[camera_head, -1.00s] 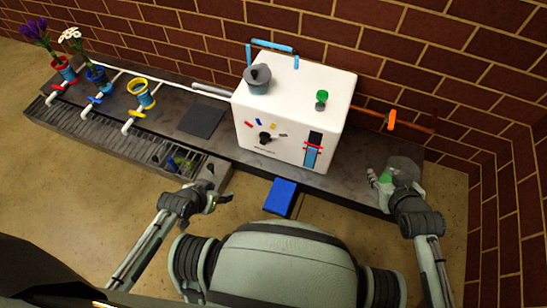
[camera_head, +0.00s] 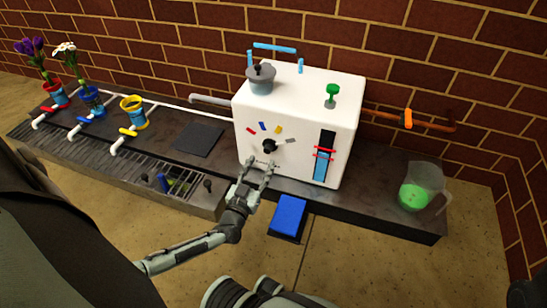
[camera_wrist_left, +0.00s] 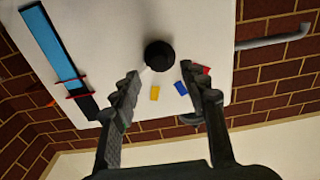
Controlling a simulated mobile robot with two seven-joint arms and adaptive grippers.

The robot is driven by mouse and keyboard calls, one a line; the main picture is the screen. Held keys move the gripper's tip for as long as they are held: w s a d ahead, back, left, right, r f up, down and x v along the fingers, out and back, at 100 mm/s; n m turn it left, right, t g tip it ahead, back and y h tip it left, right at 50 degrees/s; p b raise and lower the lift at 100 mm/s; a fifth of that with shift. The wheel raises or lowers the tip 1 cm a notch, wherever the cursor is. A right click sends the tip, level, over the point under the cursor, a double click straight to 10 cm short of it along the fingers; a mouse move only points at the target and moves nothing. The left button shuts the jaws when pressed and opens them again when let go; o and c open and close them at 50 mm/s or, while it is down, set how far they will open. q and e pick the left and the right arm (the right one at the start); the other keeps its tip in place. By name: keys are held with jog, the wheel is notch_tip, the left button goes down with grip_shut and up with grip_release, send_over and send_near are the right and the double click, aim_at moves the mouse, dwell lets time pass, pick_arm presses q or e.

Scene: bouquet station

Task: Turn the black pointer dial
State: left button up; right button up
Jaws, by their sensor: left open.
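The black pointer dial (camera_head: 269,147) is on the front of the white machine (camera_head: 300,105). Colored marks, red, blue, yellow and grey, sit in an arc above it. My left gripper (camera_head: 262,164) is open just in front of and slightly below the dial. In the left wrist view the round black dial (camera_wrist_left: 159,55) lies ahead, between the lines of the two open fingers (camera_wrist_left: 160,85) and a little beyond their tips. I cannot tell whether a finger touches it. The gripper holds nothing. My right gripper is not in view.
A blue and black level gauge (camera_head: 323,160) with red markers is right of the dial. A blue pedal (camera_head: 288,214) is below the machine. A jug with green liquid (camera_head: 415,198) stands at right. A dark flat pad (camera_head: 199,140) lies left on the counter.

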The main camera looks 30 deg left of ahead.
aim_at(266, 152)
pick_arm(q)
jog(key=b+x, duration=0.1)
jog(key=x, duration=0.4)
jog(key=shift+w+b, duration=0.4)
jog(key=shift+w, duration=0.05)
jog(key=shift+c, duration=0.3)
jog(key=shift+a+r, duration=0.1)
grip_shut()
